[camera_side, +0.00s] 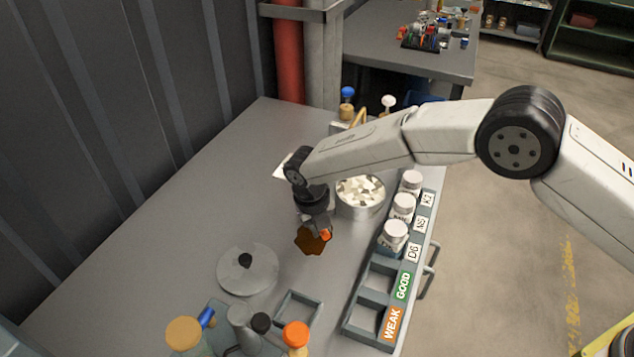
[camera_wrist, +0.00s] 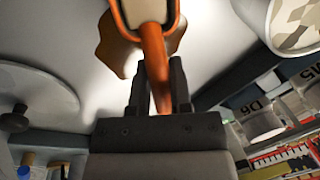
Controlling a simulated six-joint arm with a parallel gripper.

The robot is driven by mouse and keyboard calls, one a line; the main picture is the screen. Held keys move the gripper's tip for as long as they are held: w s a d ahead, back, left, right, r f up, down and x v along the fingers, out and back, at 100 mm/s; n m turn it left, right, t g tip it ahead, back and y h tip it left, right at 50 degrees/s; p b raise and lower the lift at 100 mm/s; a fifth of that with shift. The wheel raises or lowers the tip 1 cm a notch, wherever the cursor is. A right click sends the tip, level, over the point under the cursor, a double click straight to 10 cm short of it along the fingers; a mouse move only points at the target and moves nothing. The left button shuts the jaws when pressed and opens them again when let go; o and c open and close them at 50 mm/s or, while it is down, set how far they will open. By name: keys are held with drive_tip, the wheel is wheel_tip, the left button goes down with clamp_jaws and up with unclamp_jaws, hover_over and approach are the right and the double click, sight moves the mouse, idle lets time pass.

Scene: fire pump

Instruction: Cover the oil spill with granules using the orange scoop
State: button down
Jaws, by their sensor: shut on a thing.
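My gripper (camera_side: 316,218) is shut on the handle of the orange scoop (camera_wrist: 153,62) and holds it over the table. In the side view only a small orange part of the scoop (camera_side: 325,235) shows below the fingers. In the wrist view the scoop's pan is cut off by the top edge. Its inside looks pale cream, and I cannot tell whether that is granules. The brown oil spill (camera_side: 311,243) lies on the grey table below the scoop, and it also shows behind the scoop in the wrist view (camera_wrist: 114,58). An open round tin of pale granules (camera_side: 359,194) stands just beyond my gripper.
A round grey lid (camera_side: 247,271) with a black knob lies left of the spill. A rack (camera_side: 370,300) with several white-capped jars runs along the table's right edge. A small square tray (camera_side: 298,309) and several bottles stand at the front. The table's left middle is clear.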

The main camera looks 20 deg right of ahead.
drive_tip(key=shift+s+a, duration=0.3)
drive_tip(key=shift+a, duration=0.05)
drive_tip(key=shift+s+a, duration=1.15)
drive_tip(key=shift+s, duration=0.05)
drive_tip(key=shift+s+a, duration=1.15)
drive_tip(key=shift+s, duration=0.05)
drive_tip(key=shift+a, duration=0.1)
drive_tip(key=shift+s+a, duration=1.1)
drive_tip(key=shift+s, duration=0.05)
drive_tip(key=shift+s, duration=0.1)
drive_tip(key=shift+s+d, duration=0.7)
drive_tip(key=shift+d, duration=0.1)
